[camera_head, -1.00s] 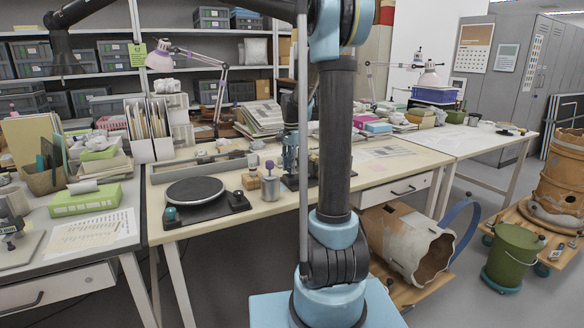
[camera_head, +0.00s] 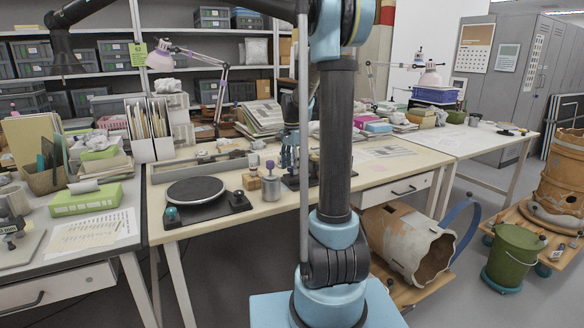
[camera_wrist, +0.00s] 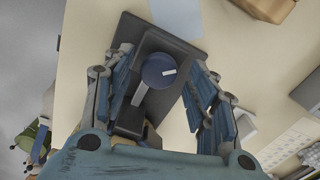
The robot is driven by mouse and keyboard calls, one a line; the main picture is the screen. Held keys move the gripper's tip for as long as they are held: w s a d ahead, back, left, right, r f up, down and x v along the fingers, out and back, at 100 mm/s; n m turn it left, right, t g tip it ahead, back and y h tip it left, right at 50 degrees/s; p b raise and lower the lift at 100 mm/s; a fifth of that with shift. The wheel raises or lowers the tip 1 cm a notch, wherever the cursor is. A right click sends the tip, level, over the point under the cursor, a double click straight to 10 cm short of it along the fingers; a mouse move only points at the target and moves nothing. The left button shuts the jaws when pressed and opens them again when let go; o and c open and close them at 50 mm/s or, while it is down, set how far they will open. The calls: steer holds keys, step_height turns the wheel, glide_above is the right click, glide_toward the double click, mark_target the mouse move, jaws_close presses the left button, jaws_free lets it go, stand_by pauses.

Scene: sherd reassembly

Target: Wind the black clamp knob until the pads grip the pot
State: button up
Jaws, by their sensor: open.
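My gripper (camera_wrist: 160,90) shows in the wrist view with its two blue-grey fingers spread apart. Between them is a round dark blue-black knob (camera_wrist: 159,70) with a white mark on its face. The knob sits on a black block on a dark base plate (camera_wrist: 187,50). The fingers stand on either side of it, and contact cannot be made out. In the head view my gripper (camera_head: 288,152) is over the bench, partly hidden by my arm. Clamp pads and a pot held between them cannot be made out in either view.
A black turntable (camera_head: 195,190) lies on the cream bench (camera_head: 260,215), left of my gripper. A metal can (camera_head: 271,187) and a small wooden block (camera_head: 251,181) stand between them. A large broken vessel (camera_head: 395,240) lies on a low trolley at right, near a green bucket (camera_head: 514,258).

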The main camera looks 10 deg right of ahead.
mark_target(292, 167)
step_height(292, 167, up, 12)
stand_by(0.6)
steer(key=s+f+n+t, duration=0.1)
steer(key=s+f+n, duration=0.35)
steer(key=s, duration=0.95)
steer(key=s+f+n+t, duration=0.1)
steer(key=s+f+n, duration=0.35)
steer(key=s, duration=0.85)
steer(key=s+f+n, duration=0.3)
steer(key=s+f, duration=0.5)
steer(key=f, duration=0.1)
steer(key=shift+f, duration=0.25)
steer(key=shift+s, duration=0.1)
